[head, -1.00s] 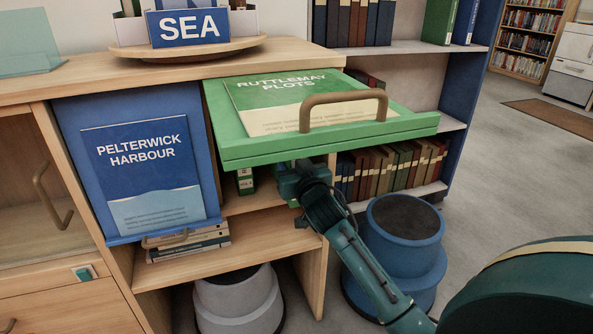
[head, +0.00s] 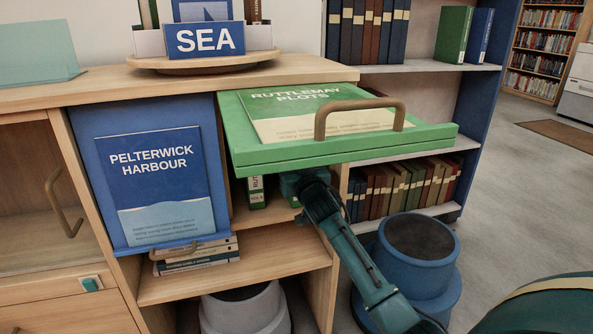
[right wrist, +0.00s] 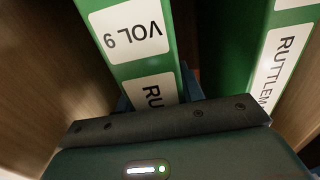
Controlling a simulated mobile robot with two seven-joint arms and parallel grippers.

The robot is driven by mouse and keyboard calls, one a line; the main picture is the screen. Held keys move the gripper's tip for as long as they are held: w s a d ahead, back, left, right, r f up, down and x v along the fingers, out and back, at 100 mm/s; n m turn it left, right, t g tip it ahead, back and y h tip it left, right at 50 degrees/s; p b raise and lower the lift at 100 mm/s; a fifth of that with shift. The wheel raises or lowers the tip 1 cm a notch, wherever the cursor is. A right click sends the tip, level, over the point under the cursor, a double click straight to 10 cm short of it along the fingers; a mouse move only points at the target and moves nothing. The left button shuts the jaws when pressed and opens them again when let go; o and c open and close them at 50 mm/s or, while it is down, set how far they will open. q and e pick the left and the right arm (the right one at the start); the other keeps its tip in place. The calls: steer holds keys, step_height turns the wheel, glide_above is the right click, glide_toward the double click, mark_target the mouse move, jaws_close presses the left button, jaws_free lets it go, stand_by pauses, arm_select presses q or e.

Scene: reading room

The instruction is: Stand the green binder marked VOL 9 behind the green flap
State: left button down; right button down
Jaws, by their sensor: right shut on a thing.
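The green flap (head: 345,150), lettered RUTTLEMAY PLOTS, is raised and juts out level over an open compartment. The green binder marked VOL 9 (right wrist: 135,40) is upright inside that compartment; its label appears upside down in the right wrist view. My right gripper (right wrist: 157,95) is shut on this binder, with blue fingers at its two sides. In the head view my right gripper (head: 303,184) reaches in under the flap, which hides part of it. Whether the binder rests on the compartment floor is hidden. My left gripper is not in view.
Another green binder (right wrist: 275,70) stands beside VOL 9, with a gap between them; it shows in the head view (head: 256,192). A wooden side wall is close on VOL 9's other side. The blue PELTERWICK HARBOUR flap (head: 160,185) hangs shut. A blue stool (head: 418,245) stands below right.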

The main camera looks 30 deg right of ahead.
steer(key=shift+r, duration=0.2)
steer(key=c, duration=1.1)
jaws_free()
steer(key=shift+o, duration=1.4)
steer(key=shift+f, duration=0.3)
steer(key=shift+o, duration=1.1)
steer(key=shift+r, duration=0.15)
